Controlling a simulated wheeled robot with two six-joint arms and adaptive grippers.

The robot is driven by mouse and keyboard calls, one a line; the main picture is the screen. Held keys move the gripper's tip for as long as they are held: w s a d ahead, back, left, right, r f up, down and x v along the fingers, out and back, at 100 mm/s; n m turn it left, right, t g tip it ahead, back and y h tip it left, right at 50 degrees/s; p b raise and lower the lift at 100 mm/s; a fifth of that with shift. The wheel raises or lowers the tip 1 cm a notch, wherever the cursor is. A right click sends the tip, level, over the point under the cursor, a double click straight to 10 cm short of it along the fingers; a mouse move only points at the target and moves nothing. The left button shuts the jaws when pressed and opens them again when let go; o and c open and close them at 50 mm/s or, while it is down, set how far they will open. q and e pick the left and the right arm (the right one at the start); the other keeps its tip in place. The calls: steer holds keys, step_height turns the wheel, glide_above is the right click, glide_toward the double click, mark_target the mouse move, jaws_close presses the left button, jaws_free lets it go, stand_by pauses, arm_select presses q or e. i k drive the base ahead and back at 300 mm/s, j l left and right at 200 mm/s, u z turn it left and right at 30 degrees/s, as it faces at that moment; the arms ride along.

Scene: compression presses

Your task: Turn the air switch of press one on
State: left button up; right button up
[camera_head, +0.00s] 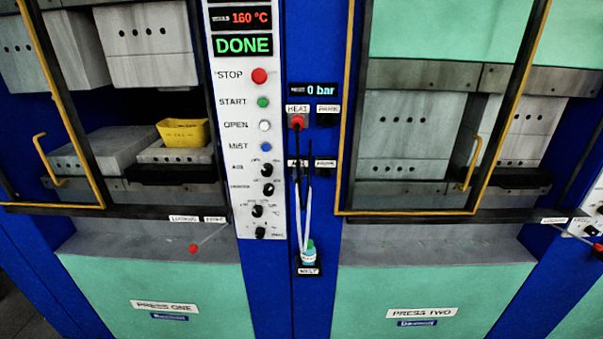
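Press one (190,290) is on the left, with its name plate on the green lower front. Its white control panel (225,150) stands right of its opening. A display (313,90) right of the panel reads 0 bar. The panel's screen (244,45) reads DONE, with 160 °C above it. Neither gripper is in view.
A yellow piece (183,132) sits in press one's opening. A red-tipped lever (193,249) sticks out below it. A red-topped tool (297,122) hangs under the HEAT label, and a bottle (309,255) stands above the MIST label. Press two (430,290) is at right.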

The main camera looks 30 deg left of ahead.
mark_target(266, 170)
steer(key=u, duration=1.35)
